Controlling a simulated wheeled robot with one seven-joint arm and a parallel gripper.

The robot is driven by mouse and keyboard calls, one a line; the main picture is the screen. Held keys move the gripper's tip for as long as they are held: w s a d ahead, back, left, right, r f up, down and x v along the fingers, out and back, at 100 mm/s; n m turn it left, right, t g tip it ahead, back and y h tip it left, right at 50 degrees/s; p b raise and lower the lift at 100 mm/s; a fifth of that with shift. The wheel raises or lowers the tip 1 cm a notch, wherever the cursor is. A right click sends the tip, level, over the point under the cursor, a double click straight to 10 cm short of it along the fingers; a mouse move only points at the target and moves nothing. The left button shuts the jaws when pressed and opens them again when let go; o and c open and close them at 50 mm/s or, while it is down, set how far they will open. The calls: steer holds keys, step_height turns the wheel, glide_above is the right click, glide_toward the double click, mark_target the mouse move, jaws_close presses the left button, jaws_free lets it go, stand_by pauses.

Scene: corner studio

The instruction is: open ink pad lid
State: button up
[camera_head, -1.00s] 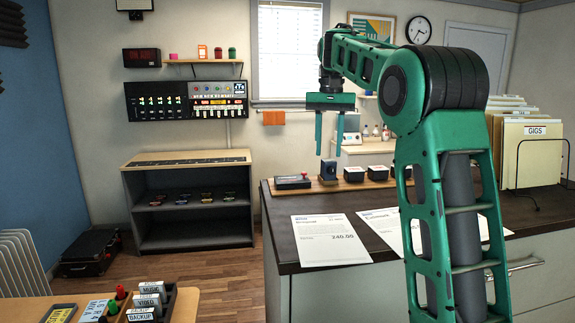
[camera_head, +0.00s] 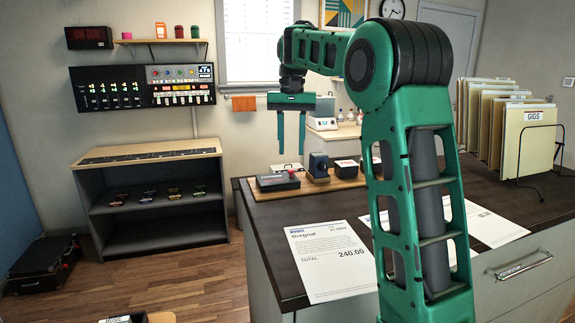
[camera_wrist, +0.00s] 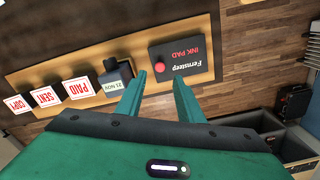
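The ink pad (camera_head: 277,182) is a dark flat box at the left end of a wooden tray on the dark counter. In the wrist view the ink pad (camera_wrist: 181,60) shows the words "INK PAD" and a red round spot on its shut lid. My gripper (camera_head: 291,152) hangs above the counter, over the ink pad area, fingers pointing down. It is open and empty. In the wrist view my gripper's fingertips (camera_wrist: 158,78) lie apart near the ink pad's lower left edge; whether they touch it cannot be told, but the head view shows them above it.
A dark date stamp (camera_wrist: 116,80) stands beside the ink pad on the wooden tray (camera_wrist: 72,72), followed by stamps marked PAID (camera_wrist: 81,89), SENT (camera_wrist: 47,97) and COPY (camera_wrist: 16,104). Papers (camera_head: 328,260) lie on the counter in front. File folders (camera_head: 527,145) stand at the right.

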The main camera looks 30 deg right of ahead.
mark_target(277, 176)
step_height(277, 176, down, 6)
steer(key=shift+r, duration=0.15)
stand_by(0.3)
jaws_close()
